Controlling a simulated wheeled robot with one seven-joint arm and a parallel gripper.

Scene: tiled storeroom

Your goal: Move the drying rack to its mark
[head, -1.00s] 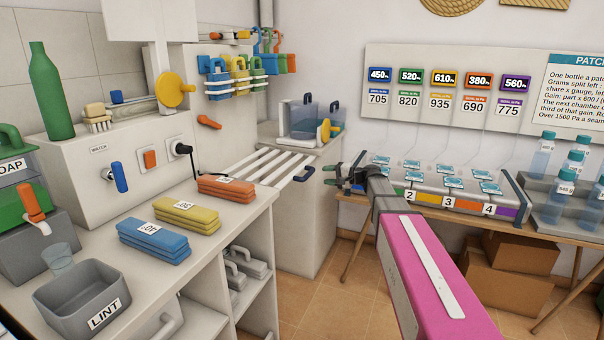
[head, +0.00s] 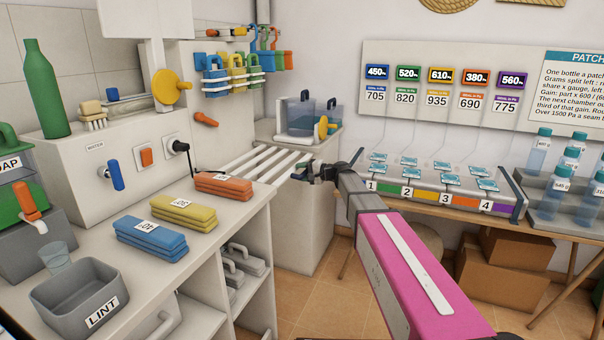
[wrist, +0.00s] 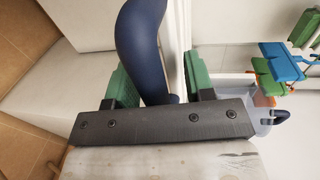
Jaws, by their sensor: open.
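The drying rack (head: 266,163) is a set of white bars sticking out from the counter wall, between the worktop and the far white cabinet. Its dark blue handle shows large in the wrist view (wrist: 140,45); in the head view my gripper largely hides it. My gripper (head: 306,172) is at the handle end of the rack. In the wrist view my open gripper (wrist: 161,80) has one green finger pad on each side of the handle. The handle stands between the pads, with a gap visible on the right side. I cannot make out a mark for the rack.
Orange (head: 224,186), yellow (head: 183,212) and blue (head: 151,236) folded stacks lie on the worktop, near a grey lint bin (head: 80,297). Clear tubs (head: 300,118) stand on the far cabinet. A table with numbered colour strips (head: 440,197) is to the right.

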